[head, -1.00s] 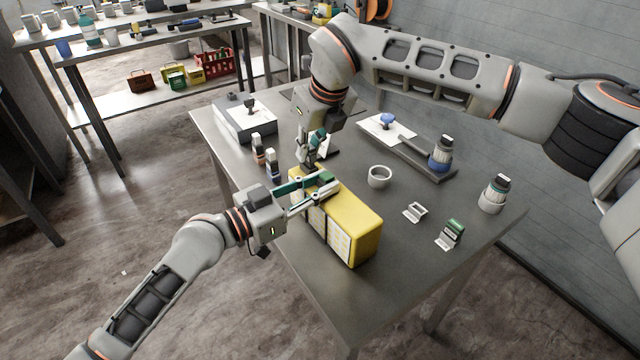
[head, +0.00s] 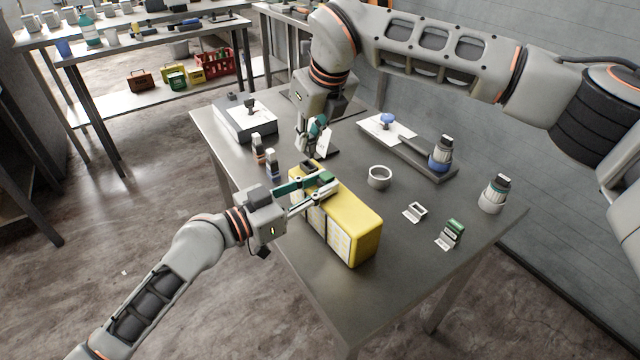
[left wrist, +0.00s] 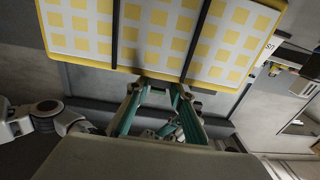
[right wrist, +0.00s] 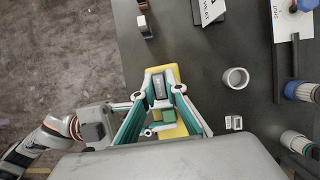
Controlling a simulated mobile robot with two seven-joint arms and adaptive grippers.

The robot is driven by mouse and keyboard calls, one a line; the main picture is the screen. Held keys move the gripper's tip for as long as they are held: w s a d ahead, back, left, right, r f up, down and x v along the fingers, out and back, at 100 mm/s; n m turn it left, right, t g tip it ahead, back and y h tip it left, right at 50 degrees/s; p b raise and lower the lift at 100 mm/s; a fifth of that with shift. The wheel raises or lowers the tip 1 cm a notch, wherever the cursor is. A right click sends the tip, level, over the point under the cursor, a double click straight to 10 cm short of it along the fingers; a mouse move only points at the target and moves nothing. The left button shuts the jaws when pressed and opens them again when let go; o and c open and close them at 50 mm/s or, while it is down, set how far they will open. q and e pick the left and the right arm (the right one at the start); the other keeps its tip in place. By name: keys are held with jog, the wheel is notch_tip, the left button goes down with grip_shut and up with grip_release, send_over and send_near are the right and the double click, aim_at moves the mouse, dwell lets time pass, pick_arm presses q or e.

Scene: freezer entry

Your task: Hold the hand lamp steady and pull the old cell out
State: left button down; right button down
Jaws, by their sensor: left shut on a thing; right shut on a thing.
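The hand lamp is a yellow box (head: 355,222) with pale panels on its side, standing on the table. Its panelled face fills the top of the left wrist view (left wrist: 155,35). My left gripper (head: 325,187) is shut on the lamp's near upper part, beside a green piece. My right gripper (head: 303,150) is above the lamp's far end, near a dark opening (head: 308,164) in its top. In the right wrist view it is shut on a small dark block with a pale rim, the cell (right wrist: 159,87). Whether the cell's lower end is clear of the lamp is hidden.
Two small upright blocks (head: 272,164) stand left of the lamp. A grey box (head: 243,120) is behind them. A white ring (head: 379,176), a small bracket (head: 415,212), a green-topped clip (head: 452,232) and a white jar (head: 492,196) stand to the right. The table's front is clear.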

jog(key=shift+r, duration=1.55)
pick_arm(q)
jog(key=c, duration=1.2)
grip_release()
jog(key=shift+a, duration=0.1)
jog(key=shift+v, duration=1.25)
pick_arm(e)
jog(key=shift+f, duration=0.4)
pick_arm(q)
jog(key=shift+b+v, duration=0.65)
jog(key=shift+v, duration=1.5)
pick_arm(e)
jog(key=shift+f, duration=0.95)
pick_arm(q)
jog(key=shift+s, duration=0.1)
pick_arm(e)
jog(key=shift+w, duration=0.1)
